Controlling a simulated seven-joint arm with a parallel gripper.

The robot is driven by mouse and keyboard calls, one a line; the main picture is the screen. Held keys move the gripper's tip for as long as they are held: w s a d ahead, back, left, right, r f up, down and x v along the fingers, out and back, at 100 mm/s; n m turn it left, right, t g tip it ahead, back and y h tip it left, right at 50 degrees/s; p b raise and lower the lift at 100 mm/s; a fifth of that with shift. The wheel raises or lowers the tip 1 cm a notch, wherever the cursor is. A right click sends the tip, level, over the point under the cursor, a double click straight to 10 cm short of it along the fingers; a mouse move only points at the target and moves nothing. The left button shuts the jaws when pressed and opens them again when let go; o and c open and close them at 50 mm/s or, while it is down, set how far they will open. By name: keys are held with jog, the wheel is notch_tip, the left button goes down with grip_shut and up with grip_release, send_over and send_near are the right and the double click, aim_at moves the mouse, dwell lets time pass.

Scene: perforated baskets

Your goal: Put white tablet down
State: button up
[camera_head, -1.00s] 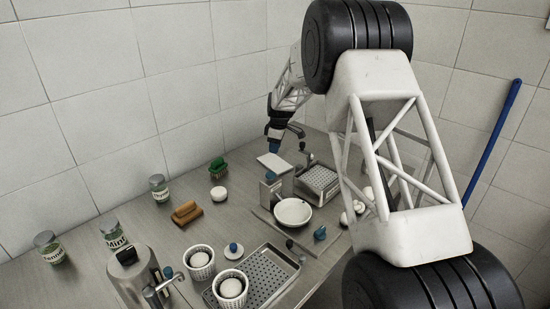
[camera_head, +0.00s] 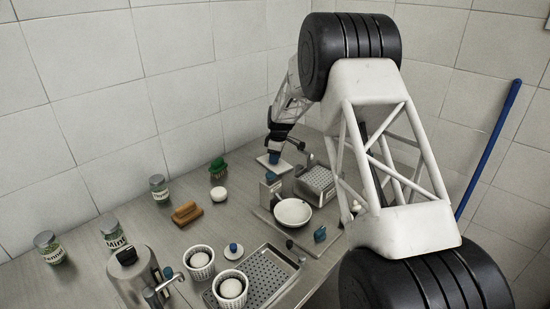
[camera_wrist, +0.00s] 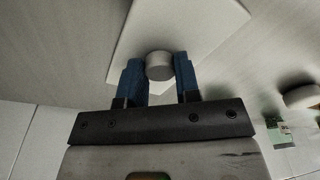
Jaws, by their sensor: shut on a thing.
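My gripper (camera_head: 273,158) is at the back of the counter, pointing down over a flat white square tile (camera_head: 263,160). In the wrist view its two blue fingers (camera_wrist: 160,72) are shut on a small white round tablet (camera_wrist: 158,64), one finger on each side. The tablet is over the tile (camera_wrist: 195,25), near its edge. I cannot tell whether it touches the tile. In the head view the fingers hide the tablet.
A white bowl (camera_head: 292,212) is in front. Two white perforated baskets (camera_head: 199,262) stand nearer.

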jog(key=shift+f, duration=0.1)
jog(key=o, duration=0.9)
notch_tip(320, 180, up, 12)
jog(key=d, duration=0.1)
jog(key=shift+s+d, duration=0.15)
jog(key=shift+d, duration=0.05)
dwell(0.3)
dwell(0.7)
